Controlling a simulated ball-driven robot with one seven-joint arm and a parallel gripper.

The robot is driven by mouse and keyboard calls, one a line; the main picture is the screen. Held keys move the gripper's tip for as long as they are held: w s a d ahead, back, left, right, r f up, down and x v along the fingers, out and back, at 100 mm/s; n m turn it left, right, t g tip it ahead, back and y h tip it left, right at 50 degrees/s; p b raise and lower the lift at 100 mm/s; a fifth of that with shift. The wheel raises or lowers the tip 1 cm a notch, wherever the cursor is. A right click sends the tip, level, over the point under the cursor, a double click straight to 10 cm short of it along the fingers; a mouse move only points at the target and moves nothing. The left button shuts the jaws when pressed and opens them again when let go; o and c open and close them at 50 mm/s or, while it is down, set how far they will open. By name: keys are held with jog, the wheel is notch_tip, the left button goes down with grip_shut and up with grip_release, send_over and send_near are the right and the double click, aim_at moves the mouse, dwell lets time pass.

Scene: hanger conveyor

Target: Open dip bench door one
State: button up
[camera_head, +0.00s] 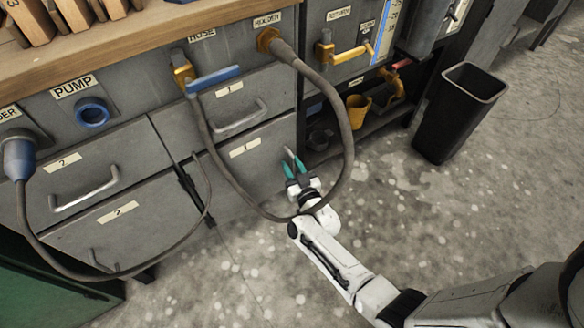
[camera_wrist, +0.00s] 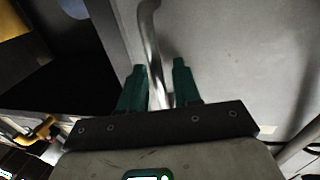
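Door one (camera_head: 240,170) is the lower grey panel with a "1" label, below a drawer also marked "1"; it looks shut in the head view. Its bare surface fills the right of the wrist view (camera_wrist: 240,60). A curved metal handle (camera_wrist: 150,35) stands near the panel's edge. My gripper (camera_wrist: 158,75) is open, with its two teal fingers on either side of the handle's lower part. The handle lies closer to the left finger; I cannot tell whether they touch. In the head view my gripper (camera_head: 293,165) is at the door's right edge, and the handle is mostly hidden.
A thick hose (camera_head: 347,150) hangs in a loop from the bench front and passes at my wrist. A dark open shelf (camera_head: 330,150) with a yellow cup (camera_head: 358,110) is right of the door. A black bin (camera_head: 460,115) stands farther right. The floor in front is clear.

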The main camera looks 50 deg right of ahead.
jog(key=shift+c, duration=0.4)
grip_shut()
